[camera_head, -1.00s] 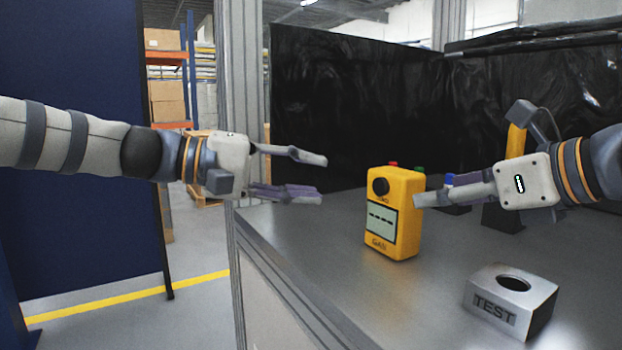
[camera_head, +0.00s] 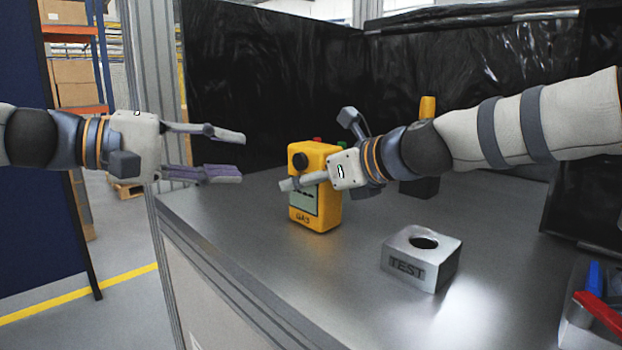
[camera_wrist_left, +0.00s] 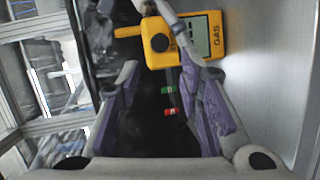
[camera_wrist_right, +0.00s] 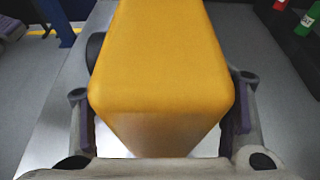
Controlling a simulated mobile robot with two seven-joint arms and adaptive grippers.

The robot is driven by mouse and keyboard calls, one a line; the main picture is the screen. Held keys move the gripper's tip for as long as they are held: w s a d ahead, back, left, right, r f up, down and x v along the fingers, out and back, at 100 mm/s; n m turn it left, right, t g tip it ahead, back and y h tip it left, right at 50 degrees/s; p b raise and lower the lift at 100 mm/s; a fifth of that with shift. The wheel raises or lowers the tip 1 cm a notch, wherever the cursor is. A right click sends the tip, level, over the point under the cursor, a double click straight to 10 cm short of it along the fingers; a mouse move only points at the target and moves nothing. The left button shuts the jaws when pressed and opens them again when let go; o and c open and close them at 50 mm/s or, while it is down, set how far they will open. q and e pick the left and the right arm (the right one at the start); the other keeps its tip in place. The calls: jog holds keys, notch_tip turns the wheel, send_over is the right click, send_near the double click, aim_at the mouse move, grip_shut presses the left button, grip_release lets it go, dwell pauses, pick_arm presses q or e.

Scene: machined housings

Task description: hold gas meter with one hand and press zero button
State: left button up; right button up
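The yellow gas meter (camera_head: 328,208) stands upright on the metal table in the head view, with a black knob, a display and GAS lettering on its front. My right gripper (camera_head: 292,184) reaches from the right, one finger across the meter's front. In the right wrist view, the meter (camera_wrist_right: 160,60) fills the space between the widely spread fingers; firm contact is not clear. My left gripper (camera_head: 243,158) is open and empty, left of the meter.
A grey TEST block (camera_head: 408,272) with a round hole stands in front right. A dark holder (camera_head: 420,187) with a yellow top is behind my right arm. A bin (camera_head: 575,335) with red and blue items is at bottom right.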

jog(key=c, duration=1.3)
pick_arm(q)
jog(key=shift+f, duration=0.15)
jog(key=c, duration=0.4)
pick_arm(e)
jog(key=shift+o, duration=0.2)
pick_arm(q)
jog(key=f+m, duration=0.1)
jog(key=a+f+m+y, duration=0.1)
jog(key=f+m, duration=0.1)
jog(key=s+f+m+y, duration=0.1)
jog(key=shift+a+f, duration=0.3)
jog(key=shift+f, duration=0.1)
grip_shut()
notch_tip(320, 180, down, 4)
jog(key=s+a+m+t+y, duration=0.1)
jog(key=a+m+t+y, duration=0.15)
jog(key=m, duration=1.15)
jog(key=s+d+r+m+t+h, duration=0.2)
jog(key=r+m, duration=0.4)
jog(key=m, duration=0.7)
jog(key=s+t+h, duration=0.1)
jog(key=s, duration=0.1)
jog(key=shift+s+r+m, duration=0.3)
jog(key=shift+r+m, duration=0.1)
jog(key=shift+d+h, duration=0.1)
jog(key=shift+h, duration=0.15)
